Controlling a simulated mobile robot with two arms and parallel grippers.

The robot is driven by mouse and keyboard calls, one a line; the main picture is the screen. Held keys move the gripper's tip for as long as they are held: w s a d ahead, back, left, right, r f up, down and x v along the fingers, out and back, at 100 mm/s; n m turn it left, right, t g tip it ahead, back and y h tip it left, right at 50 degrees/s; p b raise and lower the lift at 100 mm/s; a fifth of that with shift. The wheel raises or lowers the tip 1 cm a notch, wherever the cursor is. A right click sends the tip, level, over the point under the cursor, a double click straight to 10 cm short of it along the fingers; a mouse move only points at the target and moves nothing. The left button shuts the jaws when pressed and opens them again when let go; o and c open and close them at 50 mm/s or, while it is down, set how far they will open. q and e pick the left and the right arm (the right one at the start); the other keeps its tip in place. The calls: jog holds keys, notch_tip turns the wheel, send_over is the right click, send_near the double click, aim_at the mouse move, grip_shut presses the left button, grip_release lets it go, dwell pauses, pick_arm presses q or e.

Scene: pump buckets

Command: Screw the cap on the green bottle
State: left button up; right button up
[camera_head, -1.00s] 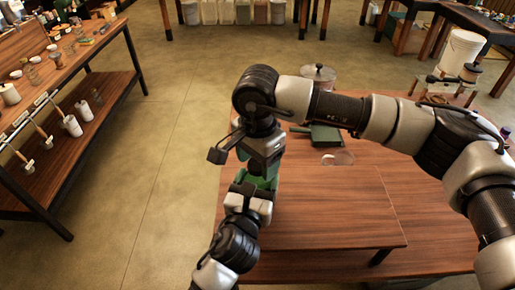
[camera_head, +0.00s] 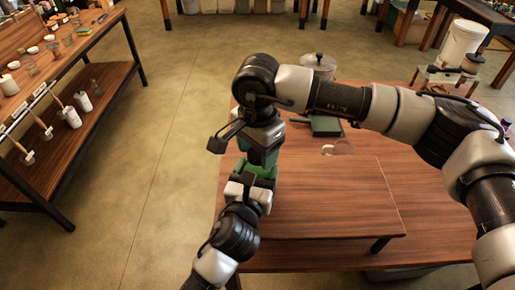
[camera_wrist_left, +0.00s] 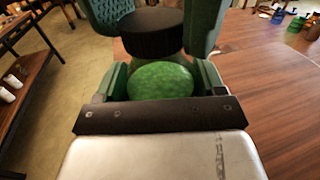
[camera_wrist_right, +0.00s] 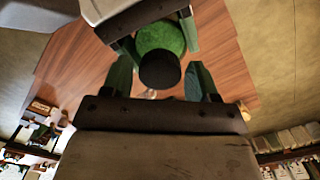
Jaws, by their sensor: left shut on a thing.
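The green bottle (camera_wrist_left: 160,80) is between the fingers of my left gripper (camera_wrist_left: 160,84), which is shut on it. A round black cap (camera_wrist_left: 152,33) sits at the bottle's neck end; I cannot tell how tightly it is seated. The cap also shows in front of the bottle in the right wrist view (camera_wrist_right: 160,70). My right gripper (camera_wrist_right: 160,68) has its green fingers on either side of the cap, with visible gaps, so it is open. In the head view the right gripper (camera_head: 262,157) is directly above the left gripper (camera_head: 255,182), and the bottle is mostly hidden.
A wooden table (camera_head: 420,215) with a raised board (camera_head: 330,200) lies beneath and right of the grippers. A lidded pot (camera_head: 320,66), a green box (camera_head: 326,126) and a clear glass item (camera_head: 340,147) stand toward the back. A shelf (camera_head: 50,165) is at left.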

jog(key=shift+o, duration=1)
notch_tip(320, 180, up, 12)
pick_arm(q)
jog(key=o, duration=1.8)
